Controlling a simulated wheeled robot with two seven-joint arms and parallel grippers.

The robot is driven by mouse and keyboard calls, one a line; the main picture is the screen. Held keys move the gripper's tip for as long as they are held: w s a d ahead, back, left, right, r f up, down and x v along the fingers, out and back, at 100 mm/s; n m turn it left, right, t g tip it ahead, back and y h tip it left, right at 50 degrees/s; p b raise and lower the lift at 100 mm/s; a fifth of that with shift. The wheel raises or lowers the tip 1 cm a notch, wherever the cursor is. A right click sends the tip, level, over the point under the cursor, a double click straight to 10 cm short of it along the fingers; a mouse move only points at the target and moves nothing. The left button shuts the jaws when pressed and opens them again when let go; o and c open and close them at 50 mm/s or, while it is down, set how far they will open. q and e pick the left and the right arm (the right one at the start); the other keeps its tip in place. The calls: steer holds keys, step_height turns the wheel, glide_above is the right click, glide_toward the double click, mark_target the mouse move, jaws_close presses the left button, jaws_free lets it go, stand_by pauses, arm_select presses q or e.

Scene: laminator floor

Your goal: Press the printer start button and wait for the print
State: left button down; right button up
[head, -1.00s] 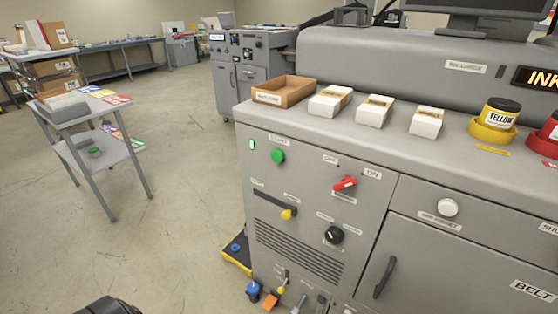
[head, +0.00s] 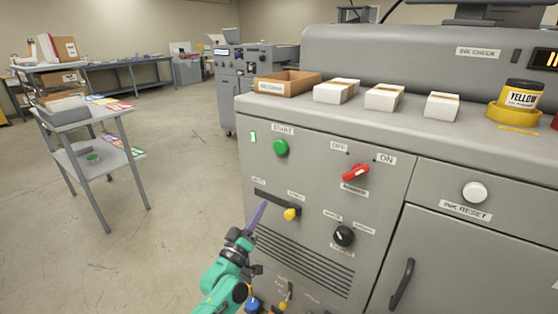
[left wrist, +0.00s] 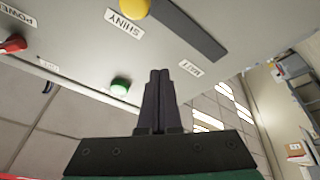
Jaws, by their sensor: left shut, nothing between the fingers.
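The grey printer (head: 300,225) fills the right half of the head view. Its green start button (head: 281,148) is at the upper left of the front panel, under a START label; the button also shows in the left wrist view (left wrist: 120,86). My left gripper (head: 257,213) is shut and empty, in front of the panel. In the head view its tips appear below the button, near the left end of the slider slot. In the left wrist view the fingers (left wrist: 158,95) are just right of the button and apart from it. My right gripper is not in view.
A red switch (head: 355,172), a yellow slider knob (head: 291,214) and a black dial (head: 344,236) stick out near the button. A small grey table (head: 92,148) stands left, with clear floor between.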

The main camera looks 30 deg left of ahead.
mark_target(280, 147)
arm_select(q)
steer(key=s+d+r+n+t+y+b, duration=0.1)
steer(key=s+r+n+t, duration=0.1)
steer(key=r, duration=0.5)
steer(key=s+r+n+t+y+b, duration=0.1)
steer(key=s+r+n+t+b, duration=0.1)
steer(key=r, duration=0.6)
steer(key=shift+s+d+t+y, duration=0.3)
steer(key=shift+s+d+t, duration=0.1)
steer(key=shift+s, duration=0.2)
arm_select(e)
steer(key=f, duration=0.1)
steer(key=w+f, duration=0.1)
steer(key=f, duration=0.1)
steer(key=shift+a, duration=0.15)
arm_select(q)
steer(key=shift+w+r, duration=0.1)
steer(key=w, duration=0.8)
steer(key=shift+w+b, duration=0.35)
steer(key=shift+b, duration=0.1)
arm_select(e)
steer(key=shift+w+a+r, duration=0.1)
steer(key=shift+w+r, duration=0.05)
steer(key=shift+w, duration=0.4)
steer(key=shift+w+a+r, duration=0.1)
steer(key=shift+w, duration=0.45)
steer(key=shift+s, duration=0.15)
arm_select(q)
steer(key=shift+a, duration=0.1)
